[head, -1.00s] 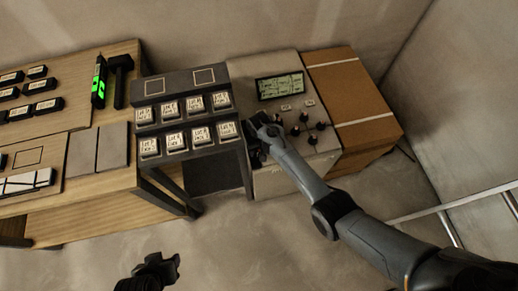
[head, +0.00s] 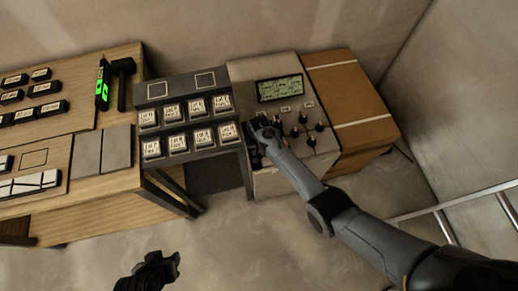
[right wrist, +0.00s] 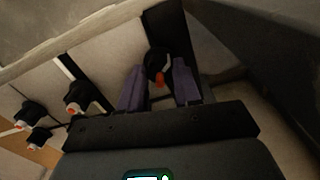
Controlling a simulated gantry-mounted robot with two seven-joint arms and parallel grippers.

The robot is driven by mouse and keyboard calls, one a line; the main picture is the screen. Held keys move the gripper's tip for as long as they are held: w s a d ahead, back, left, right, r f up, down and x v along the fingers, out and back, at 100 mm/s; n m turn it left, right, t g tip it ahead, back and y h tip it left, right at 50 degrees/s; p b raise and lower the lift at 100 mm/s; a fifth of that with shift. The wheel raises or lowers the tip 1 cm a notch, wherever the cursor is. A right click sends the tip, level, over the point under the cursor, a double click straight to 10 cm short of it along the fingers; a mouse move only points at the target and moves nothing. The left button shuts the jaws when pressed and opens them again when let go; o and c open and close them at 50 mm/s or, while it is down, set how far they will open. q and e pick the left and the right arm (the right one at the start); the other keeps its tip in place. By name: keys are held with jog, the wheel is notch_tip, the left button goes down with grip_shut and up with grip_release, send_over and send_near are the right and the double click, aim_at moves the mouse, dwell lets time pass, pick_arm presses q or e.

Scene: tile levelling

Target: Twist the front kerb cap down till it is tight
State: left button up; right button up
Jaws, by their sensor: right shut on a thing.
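My right gripper (head: 256,138) reaches down to the left front part of the pale grey panel (head: 272,183). In the right wrist view its two purple-grey fingers (right wrist: 158,88) are closed around a black cap (right wrist: 157,64) with an orange-red tip, which I take to be the front kerb cap. In the head view the gripper mostly hides that cap, and whether it is tight cannot be told. My left gripper (head: 165,266) hangs at the bottom, away from the panel; its jaws are too dark to read.
Several other black caps (head: 303,118) stand on the panel right of the gripper, below a lit screen (head: 280,88). A dark rack of labelled blocks (head: 185,83) stands close on the left. A cardboard box (head: 352,84) adjoins the right. Open floor lies in front.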

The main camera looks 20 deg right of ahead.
jog(key=o, duration=1.1)
jog(key=shift+c, duration=0.2)
notch_tip(320, 180, up, 9)
jog(key=p, duration=0.4)
jog(key=shift+r, duration=0.2)
jog(key=shift+r+p, duration=0.3)
jog(key=shift+r, duration=0.4)
